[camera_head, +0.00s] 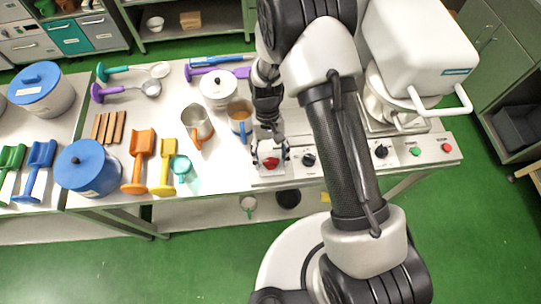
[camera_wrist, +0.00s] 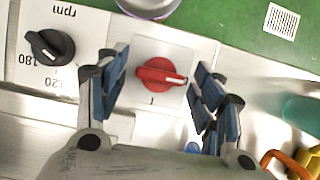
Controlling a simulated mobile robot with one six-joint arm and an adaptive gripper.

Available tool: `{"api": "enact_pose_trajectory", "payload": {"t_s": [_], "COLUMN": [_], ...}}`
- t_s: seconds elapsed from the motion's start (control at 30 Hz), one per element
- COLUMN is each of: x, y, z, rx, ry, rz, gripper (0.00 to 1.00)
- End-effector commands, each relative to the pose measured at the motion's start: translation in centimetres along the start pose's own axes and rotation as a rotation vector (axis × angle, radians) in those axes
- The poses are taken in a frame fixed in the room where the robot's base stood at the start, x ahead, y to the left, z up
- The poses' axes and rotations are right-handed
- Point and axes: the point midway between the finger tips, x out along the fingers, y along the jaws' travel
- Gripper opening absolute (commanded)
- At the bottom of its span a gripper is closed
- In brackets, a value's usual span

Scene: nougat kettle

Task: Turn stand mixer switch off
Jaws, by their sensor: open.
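The stand mixer (camera_head: 420,45) is white and stands at the right end of the bench, partly behind my arm. A red rotary switch (camera_head: 270,163) sits at the left end of its metal control panel (camera_head: 345,167). In the wrist view the red switch (camera_wrist: 160,74) has a white pointer line towards the right, and an "I" mark shows below it. My gripper (camera_head: 269,152) is over the switch. In the wrist view my gripper (camera_wrist: 161,78) is open, with blue-padded fingers on either side of the switch and visible gaps. Whether the fingertips reach its depth is unclear.
A black rpm knob (camera_wrist: 50,46) is beside the red switch. Another black knob (camera_head: 380,151), a green button (camera_head: 416,152) and a red button (camera_head: 447,147) lie further right. A metal jug (camera_head: 197,123), an orange-filled mug (camera_head: 240,118) and scoops crowd the bench left of my gripper.

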Motion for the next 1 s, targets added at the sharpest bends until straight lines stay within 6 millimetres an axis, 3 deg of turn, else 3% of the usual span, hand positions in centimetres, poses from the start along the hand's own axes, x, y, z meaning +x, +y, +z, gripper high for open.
{"api": "enact_pose_trajectory", "payload": {"t_s": [0.37, 0.8, 1.0], "x": [-0.6, -8.9, -11.4], "y": [0.0, 0.0, 0.0], "z": [-0.1, -0.1, -0.1], "rx": [0.001, 0.001, 0.001], "ry": [0.002, 0.005, 0.001], "rz": [-0.001, -0.001, -0.001], "gripper": [0.63, 0.63, 0.63]}}
